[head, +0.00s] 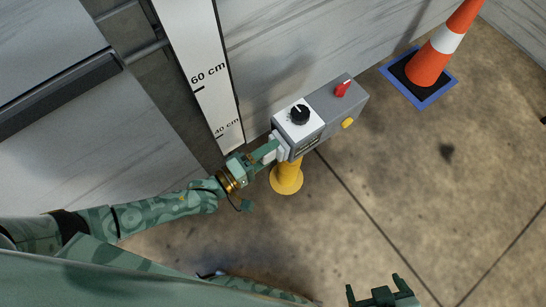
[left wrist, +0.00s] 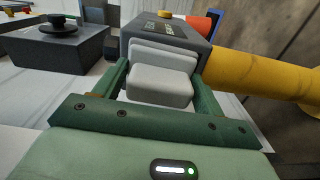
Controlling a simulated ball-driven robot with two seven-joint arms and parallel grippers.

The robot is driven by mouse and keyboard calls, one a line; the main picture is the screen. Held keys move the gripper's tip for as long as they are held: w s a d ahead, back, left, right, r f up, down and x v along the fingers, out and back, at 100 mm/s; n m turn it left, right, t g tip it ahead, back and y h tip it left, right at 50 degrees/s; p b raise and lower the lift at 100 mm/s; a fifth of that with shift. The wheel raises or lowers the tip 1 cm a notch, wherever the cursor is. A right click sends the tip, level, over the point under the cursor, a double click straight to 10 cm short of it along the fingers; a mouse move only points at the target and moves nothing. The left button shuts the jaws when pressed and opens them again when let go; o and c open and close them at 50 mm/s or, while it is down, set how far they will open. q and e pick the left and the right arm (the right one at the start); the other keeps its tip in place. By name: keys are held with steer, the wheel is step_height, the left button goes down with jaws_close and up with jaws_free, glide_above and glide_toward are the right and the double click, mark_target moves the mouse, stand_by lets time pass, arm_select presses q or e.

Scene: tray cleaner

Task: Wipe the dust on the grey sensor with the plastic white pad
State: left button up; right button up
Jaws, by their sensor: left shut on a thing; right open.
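The grey sensor (head: 332,104) is a box on a yellow post, with a white panel, a black knob, a red knob and a yellow button. Its dark side with a small display also shows in the left wrist view (left wrist: 178,32). My left gripper (head: 275,148) is shut on the plastic white pad (left wrist: 158,84), one finger on each side of its block. The pad's wider plate is up against or very near the sensor's near end; I cannot tell if they touch. I cannot make out any dust. My right gripper (head: 376,285) is open and empty at the bottom, far from the sensor.
The yellow post (head: 287,179) stands on the floor below the sensor and crosses right in the wrist view (left wrist: 250,76). An orange cone (head: 437,58) stands on a blue-edged mat at upper right. A measuring board (head: 203,60) and pale wall lie behind.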

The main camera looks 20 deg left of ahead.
arm_select(q)
steer(key=shift+w+a+r+b, duration=0.1)
steer(key=shift+w+a+b, duration=0.1)
steer(key=shift+w+a, duration=0.75)
steer(key=shift+w+a+r+b, duration=0.1)
steer(key=shift+w+a+b, duration=0.1)
steer(key=shift+w+a, duration=0.75)
steer(key=shift+s+a, duration=0.15)
steer(key=shift+s, duration=0.05)
steer(key=p+v, duration=0.1)
steer(key=v, duration=0.5)
steer(key=shift+s+f, duration=0.15)
steer(key=shift+v, duration=1.5)
